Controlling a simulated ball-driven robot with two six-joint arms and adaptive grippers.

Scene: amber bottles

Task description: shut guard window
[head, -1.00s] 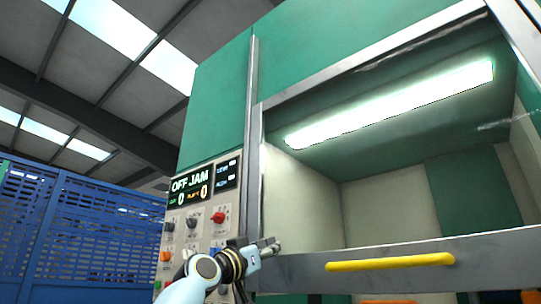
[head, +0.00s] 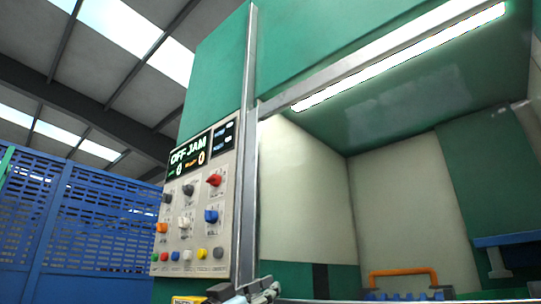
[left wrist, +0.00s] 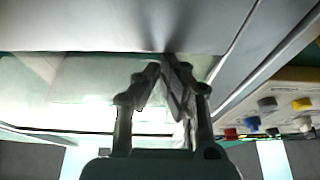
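The guard window (head: 350,65) is a grey metal frame on the green machine. Its upper bar slopes across the opening, and its lower bar shows only as a thin strip at the bottom edge of the head view. The yellow handle is out of the head view. My left gripper (head: 262,291) is at the bottom of the head view, by the left end of the lower bar. In the left wrist view my left gripper (left wrist: 162,66) has its fingertips together, close to a smooth grey surface (left wrist: 90,25); I cannot tell whether they touch. No object shows between them. My right gripper is not in view.
A control panel (head: 192,232) with knobs, buttons and an "OFF JAM" display is left of the opening. A blue mesh fence (head: 75,235) stands at far left. Inside the machine are an orange handle (head: 403,273) and a blue part (head: 508,240).

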